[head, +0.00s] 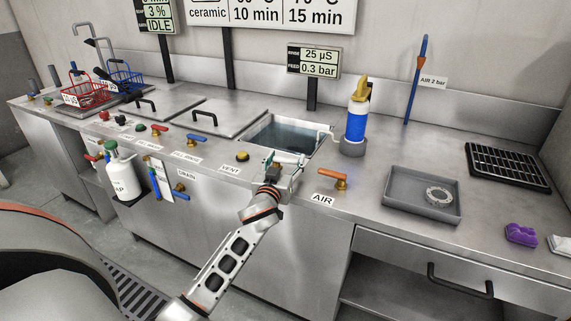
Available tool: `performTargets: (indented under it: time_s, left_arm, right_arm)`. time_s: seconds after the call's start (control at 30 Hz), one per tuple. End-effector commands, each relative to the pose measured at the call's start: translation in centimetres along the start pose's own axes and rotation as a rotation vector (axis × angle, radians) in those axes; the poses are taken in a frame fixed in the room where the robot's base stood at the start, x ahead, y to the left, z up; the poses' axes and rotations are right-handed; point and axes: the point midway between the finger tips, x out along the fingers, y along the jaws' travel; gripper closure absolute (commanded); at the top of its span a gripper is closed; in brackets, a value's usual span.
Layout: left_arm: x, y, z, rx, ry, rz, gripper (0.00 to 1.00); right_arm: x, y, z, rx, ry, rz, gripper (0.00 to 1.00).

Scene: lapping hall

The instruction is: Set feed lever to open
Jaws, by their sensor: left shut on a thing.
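My left gripper (284,173) is at the front edge of the steel bench, just in front of the open basin. It is shut on a small part there, which the fingers mostly hide. That part appears to be the feed lever, but its label and its angle cannot be read. A display (313,61) behind the basin shows 25 µS and, on its feed line, 0.3 bar. My right gripper is not in view.
An orange-handled air valve (340,179) stands just right of my gripper, and a yellow knob (242,156) to its left. The water basin (283,137) lies behind. A blue filter bottle (357,118) and a grey tray (398,205) stand further right.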

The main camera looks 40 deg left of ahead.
Motion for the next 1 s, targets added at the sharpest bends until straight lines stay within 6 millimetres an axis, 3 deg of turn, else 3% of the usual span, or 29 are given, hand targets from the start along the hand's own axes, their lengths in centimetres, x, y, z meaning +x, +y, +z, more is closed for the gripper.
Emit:
performTargets:
  time_s: [0.4,0.87,0.9,0.97,1.0]
  left_arm:
    - [0.6,0.1,0.0,-0.002,0.004,-0.174,0.80]
    - [0.6,-0.1,-0.7,0.000,0.007,-0.206,0.81]
    - [0.6,-0.1,-0.7,0.000,0.007,-0.206,0.39]
    - [0.6,-0.1,-0.6,0.000,0.007,-0.206,0.24]
    - [0.6,0.0,-0.6,0.000,0.006,-0.206,0.24]
  right_arm:
    - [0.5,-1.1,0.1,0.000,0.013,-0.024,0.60]
    - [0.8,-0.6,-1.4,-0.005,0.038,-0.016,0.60]
    - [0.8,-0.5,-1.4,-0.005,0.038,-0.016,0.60]
    - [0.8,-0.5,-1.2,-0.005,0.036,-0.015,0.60]
    - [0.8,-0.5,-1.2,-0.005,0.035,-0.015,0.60]
